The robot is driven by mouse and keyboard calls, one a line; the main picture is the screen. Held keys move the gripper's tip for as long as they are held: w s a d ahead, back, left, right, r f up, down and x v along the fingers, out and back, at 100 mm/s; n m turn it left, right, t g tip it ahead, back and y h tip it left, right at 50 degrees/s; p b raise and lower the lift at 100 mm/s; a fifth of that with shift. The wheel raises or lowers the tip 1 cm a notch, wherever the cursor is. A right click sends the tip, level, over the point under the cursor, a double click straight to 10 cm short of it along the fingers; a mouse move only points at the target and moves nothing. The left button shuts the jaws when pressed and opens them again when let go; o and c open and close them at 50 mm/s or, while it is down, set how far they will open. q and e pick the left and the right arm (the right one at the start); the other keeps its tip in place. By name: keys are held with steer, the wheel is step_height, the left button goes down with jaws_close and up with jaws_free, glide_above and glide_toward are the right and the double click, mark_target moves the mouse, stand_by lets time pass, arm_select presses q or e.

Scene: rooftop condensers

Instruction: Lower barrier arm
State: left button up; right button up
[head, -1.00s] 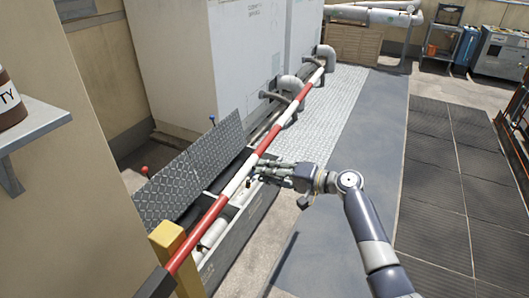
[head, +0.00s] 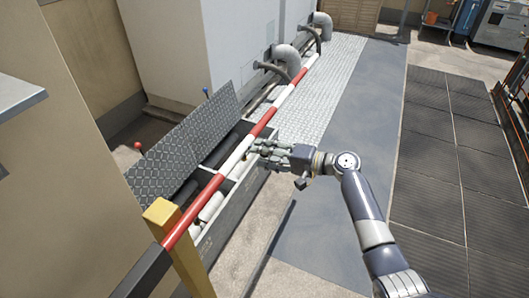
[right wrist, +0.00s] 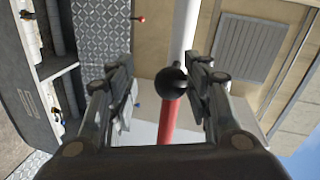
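The red-and-white barrier arm (head: 260,126) slants from a dark end block (head: 143,272) at lower left to the upper right. A yellow post (head: 163,212) stands beside its near end. My right gripper (head: 256,153) is beside the middle of the arm, on its right. In the right wrist view my right gripper (right wrist: 160,72) has its fingers apart. A black ball knob (right wrist: 173,83) shows between them, close to the right finger; I cannot tell whether they touch. The arm's red part (right wrist: 169,120) shows beyond the knob. My left gripper is not in view.
Under the arm lies an open trench (head: 225,205) with pipes and a raised chequered lid (head: 180,150). Grey elbow pipes (head: 285,62) and a white cabinet (head: 205,55) stand behind. The grey walkway (head: 355,110) at right is clear.

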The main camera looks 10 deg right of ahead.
steer(key=shift+r, duration=0.15)
steer(key=shift+s+r, duration=0.1)
steer(key=v, duration=1.2)
steer(key=shift+f, duration=0.25)
